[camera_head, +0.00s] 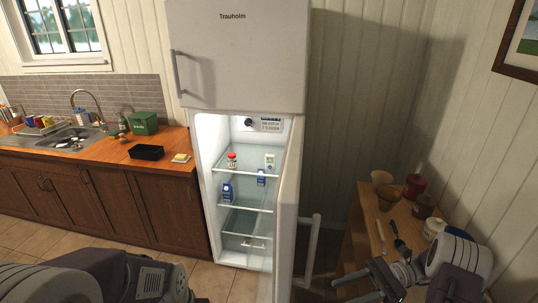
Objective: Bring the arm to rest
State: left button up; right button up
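My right gripper (352,290) is at the lower right, in front of the small wooden table. Its two fingers point left and stand apart, with nothing seen between them. My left arm (150,279) comes in along the bottom left, low in front of the cabinets. Its fingers are not visible; the picture's bottom edge cuts off that area. A black tray (147,152) sits on the wooden counter, left of the fridge, and looks empty. Some slim utensils (397,230) lie on the small table at the right, behind my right arm.
The fridge (237,60) stands in the middle. Its lower door (288,210) is open and juts toward me, with a long handle (312,250). Bowls (388,196) and jars (415,186) crowd the small table (365,215). Tiled floor (212,280) shows left of the door.

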jog(key=a+r+n+g+h, duration=0.3)
jog(key=a+r, duration=0.2)
jog(key=a, duration=0.1)
jog(key=s+a+f+n+h, duration=0.2)
jog(key=s+a+n+h, duration=0.25)
jog(key=s+h, duration=0.45)
pick_arm(q)
jog(key=shift+w+a+f, duration=0.1)
jog(key=shift+w+f, duration=0.05)
jog(key=shift+w, duration=0.3)
pick_arm(e)
jog(key=w+d+f+n+t+h, duration=0.3)
jog(key=d+f+n+t+h, duration=0.1)
jog(key=d+f+n+t, duration=0.3)
jog(key=shift+w+d+f+t+h, duration=0.15)
jog(key=shift+d+f+t+h, duration=0.15)
jog(key=shift+d+f+t, duration=0.35)
pick_arm(q)
jog(key=shift+s, duration=0.1)
pick_arm(e)
jog(key=shift+d+r, duration=0.1)
jog(key=shift+r, duration=0.05)
